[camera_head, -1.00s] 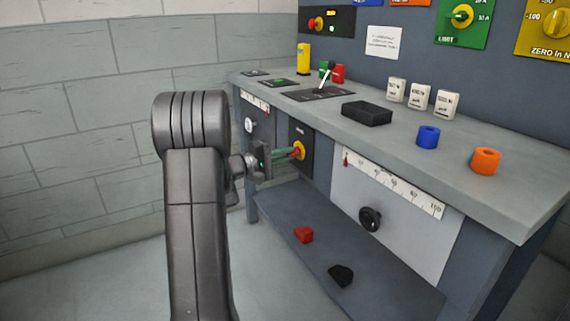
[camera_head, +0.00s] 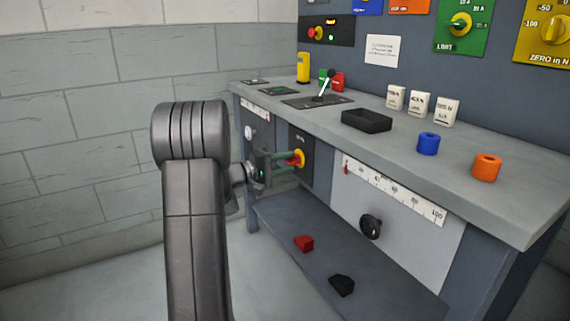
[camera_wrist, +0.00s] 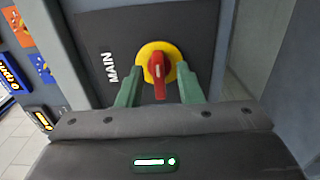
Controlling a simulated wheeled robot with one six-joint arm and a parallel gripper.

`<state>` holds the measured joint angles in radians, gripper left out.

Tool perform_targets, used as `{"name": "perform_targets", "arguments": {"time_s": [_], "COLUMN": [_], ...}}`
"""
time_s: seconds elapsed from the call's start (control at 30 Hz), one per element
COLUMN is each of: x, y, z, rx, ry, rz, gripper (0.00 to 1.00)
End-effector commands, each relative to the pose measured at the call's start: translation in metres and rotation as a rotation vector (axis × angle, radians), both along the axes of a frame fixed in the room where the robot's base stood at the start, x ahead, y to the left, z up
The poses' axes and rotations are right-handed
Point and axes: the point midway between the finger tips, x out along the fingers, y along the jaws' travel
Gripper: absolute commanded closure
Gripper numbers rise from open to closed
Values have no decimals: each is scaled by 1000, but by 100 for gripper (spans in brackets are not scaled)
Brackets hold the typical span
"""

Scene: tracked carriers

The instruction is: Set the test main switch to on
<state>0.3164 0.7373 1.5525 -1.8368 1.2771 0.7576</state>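The main switch is a red handle (camera_wrist: 157,72) on a round yellow base (camera_wrist: 170,50), set in a dark panel (camera_wrist: 100,20) marked MAIN. In the wrist view the handle points down the picture. In the head view the yellow and red switch (camera_head: 297,158) sits on the bench front, left of the white scale. My gripper (camera_wrist: 159,75) is open, with one green finger on each side of the red handle. Gaps show between the handle and both fingers. In the head view my gripper (camera_head: 290,163) faces the switch from the left.
The bench top (camera_head: 400,140) overhangs the panel. A black knob (camera_head: 371,226) is to the right, below the scale (camera_head: 395,190). A lower shelf (camera_head: 320,250) holds a red piece (camera_head: 303,243) and a black piece (camera_head: 341,280). A lever (camera_head: 325,87) stands on the bench top.

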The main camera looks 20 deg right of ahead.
Motion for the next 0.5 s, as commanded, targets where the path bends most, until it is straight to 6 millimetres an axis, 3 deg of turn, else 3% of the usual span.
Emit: {"name": "perform_targets", "arguments": {"time_s": [0.27,0.5], "x": [0,-1], "y": [4,45], "z": [1,4], "rx": [-1,0], "ry": [0,1], "rz": [2,7], "gripper": [67,67]}}
